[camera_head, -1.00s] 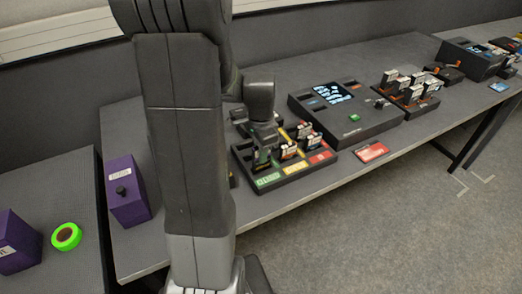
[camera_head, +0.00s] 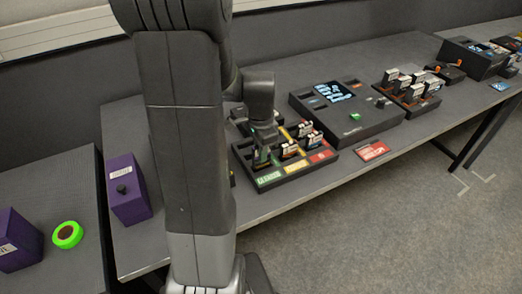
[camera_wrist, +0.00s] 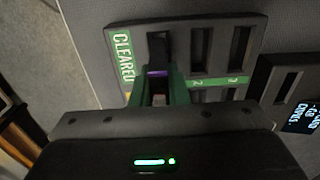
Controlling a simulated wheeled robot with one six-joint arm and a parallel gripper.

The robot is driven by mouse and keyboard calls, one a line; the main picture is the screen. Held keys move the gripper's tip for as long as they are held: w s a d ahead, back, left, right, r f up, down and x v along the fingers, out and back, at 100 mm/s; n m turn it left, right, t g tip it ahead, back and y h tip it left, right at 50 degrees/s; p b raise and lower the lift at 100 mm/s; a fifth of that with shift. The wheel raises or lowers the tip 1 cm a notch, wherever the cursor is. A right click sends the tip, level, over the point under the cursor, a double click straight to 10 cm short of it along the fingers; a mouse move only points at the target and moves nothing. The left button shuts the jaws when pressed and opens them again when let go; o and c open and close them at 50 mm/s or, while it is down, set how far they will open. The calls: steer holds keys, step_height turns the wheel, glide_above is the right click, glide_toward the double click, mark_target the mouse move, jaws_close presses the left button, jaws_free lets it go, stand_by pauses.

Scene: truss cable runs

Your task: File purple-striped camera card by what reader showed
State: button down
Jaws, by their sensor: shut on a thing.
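My gripper (camera_wrist: 158,92) is shut on the purple-striped card (camera_wrist: 157,73), whose purple stripe shows between the green fingers in the wrist view. They are over the slotted filing tray (camera_wrist: 200,30), in the row with the green CLEARED label (camera_wrist: 122,52). The card is at or just beside a slot near that label; how deep it sits cannot be told. In the head view the tray (camera_head: 300,178) has green, yellow and red labels, and my gripper is at its left, green-labelled row, partly hidden by my arm.
The card reader (camera_head: 350,128) with a lit screen stands right of the tray. A rack of cards (camera_head: 410,90) is beyond it. A red card-like plate (camera_head: 371,150) lies at the table's front edge. A purple box (camera_head: 127,190) and green tape roll (camera_head: 67,234) are at left.

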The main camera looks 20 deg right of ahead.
mark_target(261, 165)
steer(key=shift+f+b, duration=1.1)
steer(key=shift+f, duration=0.55)
stand_by(1.8)
steer(key=c, duration=1.3)
jaws_free()
steer(key=shift+o, duration=0.3)
steer(key=shift+o, duration=1.1)
steer(key=shift+r, duration=0.1)
step_height(261, 165, up, 7)
steer(key=p, duration=0.6)
steer(key=shift+r, duration=0.2)
